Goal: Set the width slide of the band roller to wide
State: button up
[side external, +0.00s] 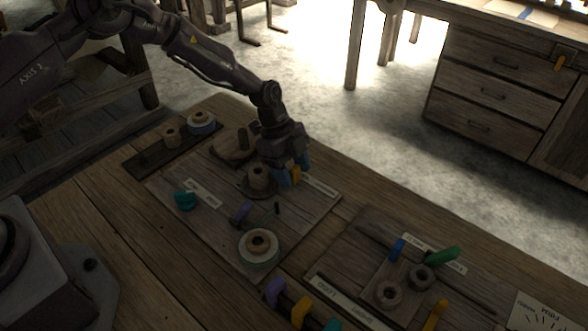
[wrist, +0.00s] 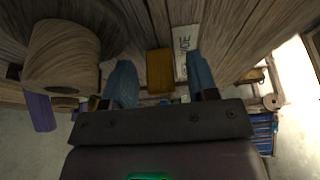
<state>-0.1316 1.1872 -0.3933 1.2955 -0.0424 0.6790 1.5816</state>
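My gripper (side external: 293,172) is low over the far edge of the wooden board in the side view. In the wrist view my gripper (wrist: 161,83) has its two blue fingertips apart, one on each side of a yellow block (wrist: 160,70). Gaps show between the block and both fingers. The yellow block also shows between the fingers in the side view (side external: 296,174). I take it for the slide, though its track is hidden. A wooden spool (wrist: 62,55) stands left of the fingers in the wrist view, likely the roller; it also shows in the side view (side external: 259,177).
A pale label (wrist: 183,52) lies beside the block, its lettering hard to read. A second board with colored levers (side external: 443,257) lies right.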

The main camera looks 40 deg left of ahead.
jog(key=v, duration=1.3)
jog(key=s+a+r+n+t+y, duration=0.1)
jog(key=s+a+r+n+t, duration=0.1)
jog(key=s+r+n, duration=0.4)
jog(key=s+a+r+n+t+y, duration=0.1)
jog(key=s+r+n, duration=0.5)
jog(key=s, duration=0.8)
jog(key=s+a+r+n+t+y, duration=0.2)
jog(key=s+a+r+n, duration=0.2)
jog(key=s+r, duration=0.5)
jog(key=shift+s+n+t, duration=0.3)
jog(key=shift+s+n, duration=0.2)
jog(key=shift+n, duration=0.5)
